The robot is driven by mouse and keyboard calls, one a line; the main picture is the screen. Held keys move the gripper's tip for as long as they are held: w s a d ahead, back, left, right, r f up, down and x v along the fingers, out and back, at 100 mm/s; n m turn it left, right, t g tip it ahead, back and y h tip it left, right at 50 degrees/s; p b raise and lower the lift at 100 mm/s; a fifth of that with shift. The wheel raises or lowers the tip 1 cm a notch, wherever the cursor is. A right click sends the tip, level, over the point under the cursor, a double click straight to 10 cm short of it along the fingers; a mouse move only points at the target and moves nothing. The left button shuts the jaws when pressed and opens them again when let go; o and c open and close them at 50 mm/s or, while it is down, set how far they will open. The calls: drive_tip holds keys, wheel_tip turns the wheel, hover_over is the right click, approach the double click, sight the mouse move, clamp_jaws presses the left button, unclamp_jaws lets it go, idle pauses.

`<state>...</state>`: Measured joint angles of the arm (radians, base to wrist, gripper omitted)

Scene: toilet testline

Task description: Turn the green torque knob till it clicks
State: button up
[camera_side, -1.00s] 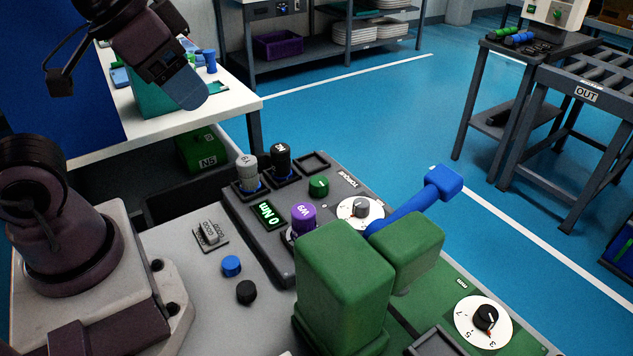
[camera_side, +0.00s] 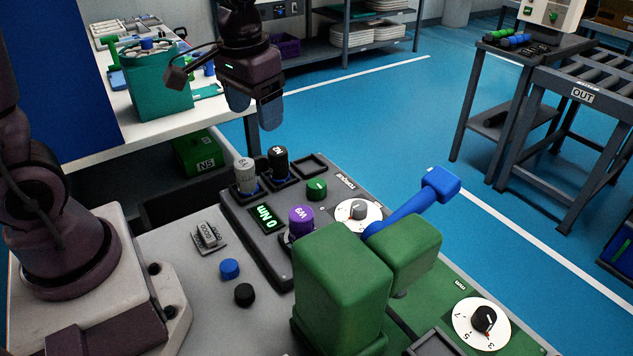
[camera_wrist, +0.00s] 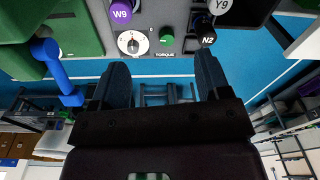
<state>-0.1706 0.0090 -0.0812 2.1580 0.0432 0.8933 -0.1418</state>
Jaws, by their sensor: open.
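The green torque knob (camera_side: 317,189) is a small round knob on the dark torque panel (camera_side: 338,175), beside a white dial with a grey pointer (camera_side: 358,212). In the wrist view the green knob (camera_wrist: 166,35) sits just right of the dial (camera_wrist: 132,43), above the TORQUE label. My gripper (camera_side: 256,112) is open and empty, pointing down, behind and above the panel and apart from the knob. In the wrist view its two fingers (camera_wrist: 160,80) are spread, with the knob beyond their tips. No part of the knob is hidden.
A purple W9 cylinder (camera_side: 301,221) and the grey (camera_side: 245,175) and black (camera_side: 278,163) cylinders stand close to the knob. Green blocks (camera_side: 343,270) and a blue lever (camera_side: 415,203) rise at the front right. A display (camera_side: 267,218) reads 0 Nm.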

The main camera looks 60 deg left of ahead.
drive_tip(key=w+a+f+n+g, duration=0.2)
drive_tip(key=w+a+f+n, duration=0.15)
drive_tip(key=w+f, duration=0.6)
drive_tip(key=n+t, duration=0.1)
drive_tip(key=n, duration=0.2)
hover_over(317, 183)
drive_tip(key=f, duration=0.2)
wheel_tip(317, 183, down, 12)
drive_tip(key=shift+r, duration=0.2)
drive_tip(key=shift+c, duration=0.2)
drive_tip(key=c, duration=0.9)
